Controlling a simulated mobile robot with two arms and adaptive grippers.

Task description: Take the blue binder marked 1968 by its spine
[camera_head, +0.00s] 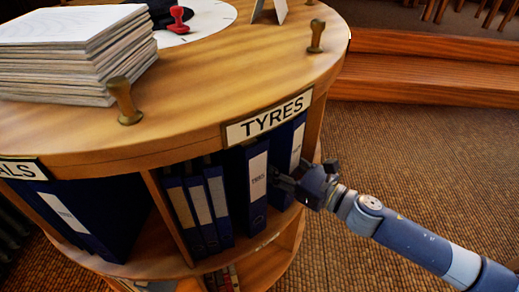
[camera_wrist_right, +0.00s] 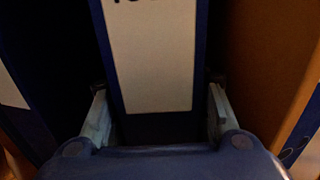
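Blue binders with white spine labels stand upright under the TYRES sign (camera_head: 269,118) in the round wooden shelf. My right gripper (camera_head: 282,182) is at the lower spine of the rightmost binder (camera_head: 287,140) in that bay. In the right wrist view its two fingers (camera_wrist_right: 158,118) stand apart on either side of a blue spine with a white label (camera_wrist_right: 155,60). The digits at the label's top are cut off, so I cannot read the year. Whether the fingers touch the spine is unclear. My left gripper is not in view.
Another blue binder (camera_head: 257,180) stands close on the left, with slimmer ones (camera_head: 203,210) beyond it. A wooden upright (camera_wrist_right: 255,75) is on the right. Stacked boards (camera_head: 75,55), wooden knobs (camera_head: 124,102) and a red stamp (camera_head: 179,20) are on top. Carpet (camera_head: 430,160) is clear at right.

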